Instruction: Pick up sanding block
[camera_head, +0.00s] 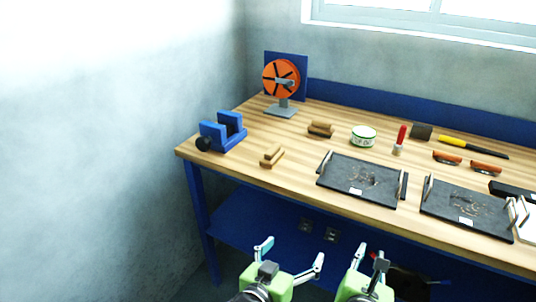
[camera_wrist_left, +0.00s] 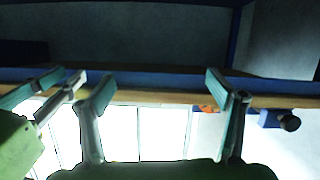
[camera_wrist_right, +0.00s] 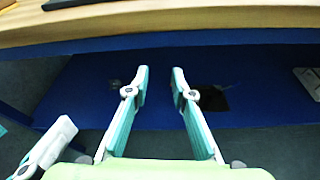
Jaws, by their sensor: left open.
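Two small wooden blocks lie on the workbench in the head view: a tan one (camera_head: 271,156) near the front left edge and a darker-based one (camera_head: 320,129) farther back. A dark brown block (camera_head: 421,131) stands at the back right. I cannot tell for sure which is the sanding block. My left gripper (camera_head: 292,251) is open and empty, low in front of the bench; its spread fingers show in the left wrist view (camera_wrist_left: 160,80). My right gripper (camera_head: 369,253) is also in front of the bench, empty, its fingers a narrow gap apart in the right wrist view (camera_wrist_right: 160,77).
The wooden bench top (camera_head: 225,158) holds a blue vise (camera_head: 224,134), an orange wheel on a stand (camera_head: 282,78), a green-white tin (camera_head: 363,136), dark trays (camera_head: 362,177) with handles and several hand tools. A blue shelf (camera_head: 250,215) lies below.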

